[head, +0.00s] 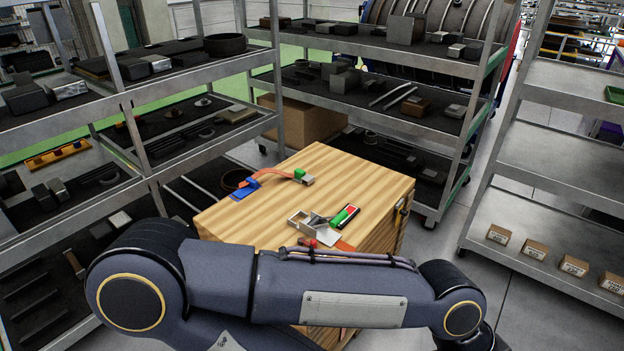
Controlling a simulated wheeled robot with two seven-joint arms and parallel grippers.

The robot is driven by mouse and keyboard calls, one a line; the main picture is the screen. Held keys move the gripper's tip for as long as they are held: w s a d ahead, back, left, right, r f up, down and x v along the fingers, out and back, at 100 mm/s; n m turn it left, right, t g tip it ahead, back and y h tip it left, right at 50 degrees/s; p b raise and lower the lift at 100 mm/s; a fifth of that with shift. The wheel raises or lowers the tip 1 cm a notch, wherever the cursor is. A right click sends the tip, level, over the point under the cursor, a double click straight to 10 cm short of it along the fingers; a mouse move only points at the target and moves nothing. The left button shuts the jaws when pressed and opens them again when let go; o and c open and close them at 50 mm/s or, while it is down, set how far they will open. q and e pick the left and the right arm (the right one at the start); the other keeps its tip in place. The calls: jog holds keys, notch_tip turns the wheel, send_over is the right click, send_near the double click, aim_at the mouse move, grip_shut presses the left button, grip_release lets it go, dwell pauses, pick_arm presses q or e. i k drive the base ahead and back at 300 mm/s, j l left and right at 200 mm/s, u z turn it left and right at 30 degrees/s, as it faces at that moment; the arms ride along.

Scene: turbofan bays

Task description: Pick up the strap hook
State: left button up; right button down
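A wooden crate (262,218) stands in the middle of the head view. On its top an orange strap (275,172) runs from a blue piece (245,189) at the left to a small grey metal end beside a green block (300,174). Nearer me lie a grey metal fitting (300,220), a green and red piece (345,215) and a red piece (307,242), with more orange strap (344,247) partly hidden by my arm. I cannot tell which metal piece is the strap hook. My arm crosses in front of the crate. Neither gripper shows.
Metal shelves (150,98) with dark parts stand at the left, and another loaded rack (380,68) stands behind the crate. A rack (540,160) with small labelled boxes (536,249) is at the right. Grey floor (435,250) is clear between crate and right rack.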

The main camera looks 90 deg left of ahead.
aim_at(300, 176)
jog(key=i+j+u, duration=0.25)
jog(key=i+u, duration=0.75)
jog(key=i+l+u, duration=0.15)
jog(key=i+u, duration=0.35)
jog(key=i+j+u, duration=0.1)
jog(key=i+u, duration=0.6)
jog(key=u, duration=0.15)
jog(key=i+l+u, duration=0.15)
jog(key=i+u, duration=0.25)
jog(key=i+j+u, duration=0.25)
jog(key=i+u, duration=0.25)
jog(key=i+l, duration=0.05)
jog(key=i, duration=0.05)
